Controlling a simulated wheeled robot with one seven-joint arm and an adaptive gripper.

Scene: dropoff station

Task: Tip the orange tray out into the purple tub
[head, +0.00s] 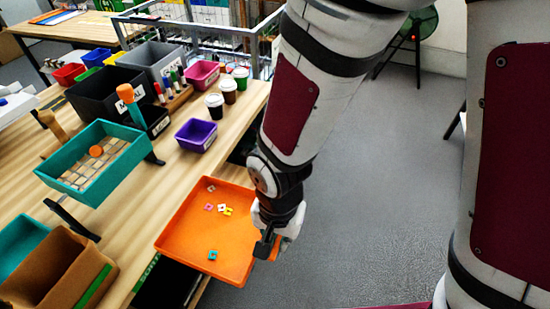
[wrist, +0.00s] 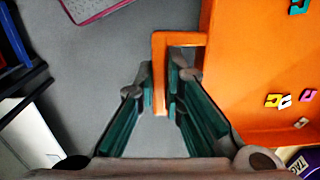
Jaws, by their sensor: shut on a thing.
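The orange tray (head: 222,240) is at the table's front edge in the head view, roughly level. Several small pieces in pink, yellow, white and teal lie in it. My gripper (head: 268,243) is at the tray's right side. In the wrist view my gripper (wrist: 166,95) is shut on the handle of the orange tray (wrist: 240,60), with green-padded fingers on either side of the handle bar. The purple tub (head: 196,135) stands upright on the table behind the tray, apart from it, with a label on its front. Its inside looks empty.
A teal sieve tray (head: 133,150) with an orange disc stands left of the orange tray. Lidded cups (head: 214,106), a pink bin (head: 202,74) and a black bin (head: 95,100) stand behind the purple tub. Open floor (head: 370,180) lies to the right.

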